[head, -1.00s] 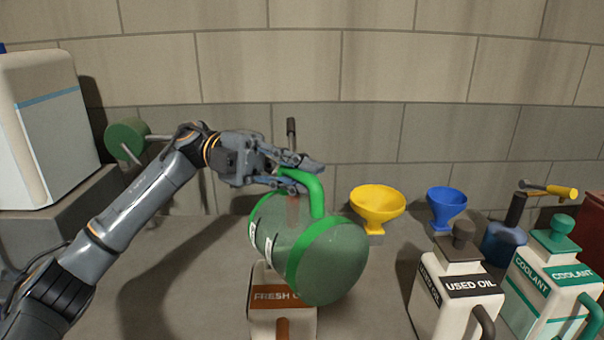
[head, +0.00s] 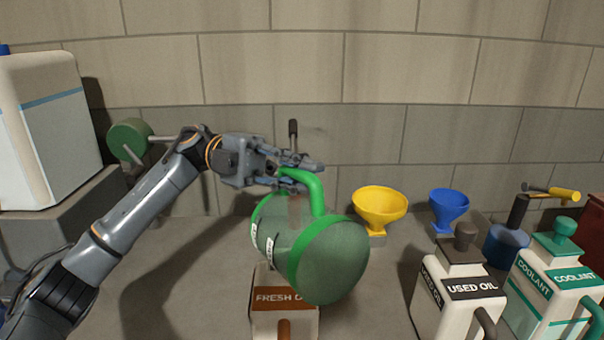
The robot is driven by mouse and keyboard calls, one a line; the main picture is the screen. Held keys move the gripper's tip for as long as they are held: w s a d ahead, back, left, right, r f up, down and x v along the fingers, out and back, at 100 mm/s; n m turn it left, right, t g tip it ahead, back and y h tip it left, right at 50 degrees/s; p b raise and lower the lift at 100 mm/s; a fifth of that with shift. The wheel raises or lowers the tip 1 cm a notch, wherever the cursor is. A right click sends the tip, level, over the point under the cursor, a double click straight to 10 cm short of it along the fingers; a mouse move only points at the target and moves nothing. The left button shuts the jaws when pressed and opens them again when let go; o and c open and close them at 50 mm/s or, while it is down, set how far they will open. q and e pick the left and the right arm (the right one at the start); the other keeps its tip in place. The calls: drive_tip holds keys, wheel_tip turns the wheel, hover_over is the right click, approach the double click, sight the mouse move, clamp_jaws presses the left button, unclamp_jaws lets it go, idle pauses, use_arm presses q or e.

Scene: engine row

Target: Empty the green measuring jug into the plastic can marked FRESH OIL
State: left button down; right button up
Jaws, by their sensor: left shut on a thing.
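The green measuring jug (head: 328,262) is see-through green with a bright green handle and base rim. My left gripper (head: 298,178) is shut on its handle. The jug is tipped far over above the white plastic can marked FRESH OIL (head: 284,318), with its base toward me and its mouth facing away. The jug hides the can's top and part of its label, so I cannot tell where the jug's lip is relative to the can's opening or whether oil is flowing. My right gripper is not in view.
A yellow funnel (head: 380,208) and a blue funnel (head: 449,207) stand behind to the right. The USED OIL can (head: 458,300) and the COOLANT can (head: 548,285) stand at right. A blue container (head: 507,244) is behind them. A large white container (head: 45,130) stands at left.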

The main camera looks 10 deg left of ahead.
use_arm(q)
drive_tip(key=shift+w+a+r+n+h, duration=0.15)
drive_tip(key=shift+w+a+n+h, duration=0.2)
drive_tip(key=shift+w+a, duration=0.2)
idle(0.7)
idle(1.2)
